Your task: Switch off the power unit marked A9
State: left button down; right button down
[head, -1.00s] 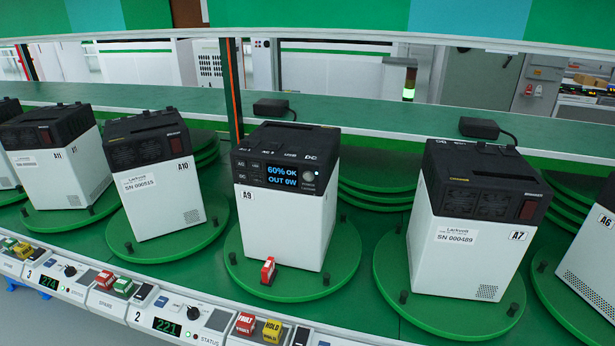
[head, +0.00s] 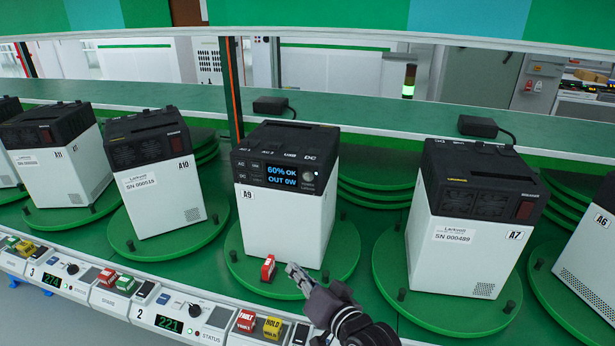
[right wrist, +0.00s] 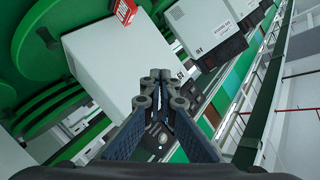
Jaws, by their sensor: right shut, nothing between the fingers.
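The power unit marked A9 (head: 285,205) is a white box with a black top, standing on a round green turntable (head: 335,275). Its front display (head: 282,176) is lit and reads "60% OK, OUT 0W". A round button (head: 308,176) sits right of the display. My right gripper (head: 293,270) is shut and empty, low in front of the unit's lower right and apart from it. In the right wrist view the shut fingers (right wrist: 162,78) show in front of a white unit body (right wrist: 115,70). My left gripper is not in view.
A red tag block (head: 267,268) stands on the A9 turntable, left of my right gripper. Unit A10 (head: 160,195) stands to the left and unit A7 (head: 460,250) to the right, on their own turntables. A control rail (head: 200,325) runs along the front.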

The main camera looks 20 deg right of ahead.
aim_at(308, 177)
jog(key=w+d+r+m+t, duration=0.1)
jog(key=w+r+m+t, duration=0.1)
jog(key=r, duration=0.5)
jog(key=w+r+m+t, duration=0.2)
jog(key=w+r+t, duration=0.1)
jog(key=r, duration=0.4)
jog(key=shift+d, duration=0.35)
jog(key=shift+w+f, duration=0.1)
jog(key=shift+w, duration=0.05)
jog(key=shift+w+d+b, duration=0.65)
jog(key=shift+w+d, duration=0.15)
jog(key=shift+w, duration=0.4)
jog(key=shift+w+d+b, duration=0.7)
jog(key=shift+w+d, duration=0.15)
jog(key=shift+w, duration=0.3)
jog(key=shift+w+d+b, duration=0.65)
jog(key=shift+w+d, duration=0.15)
jog(key=shift+w, duration=0.4)
jog(key=shift+w, duration=0.1)
jog(key=shift+w+d, duration=0.25)
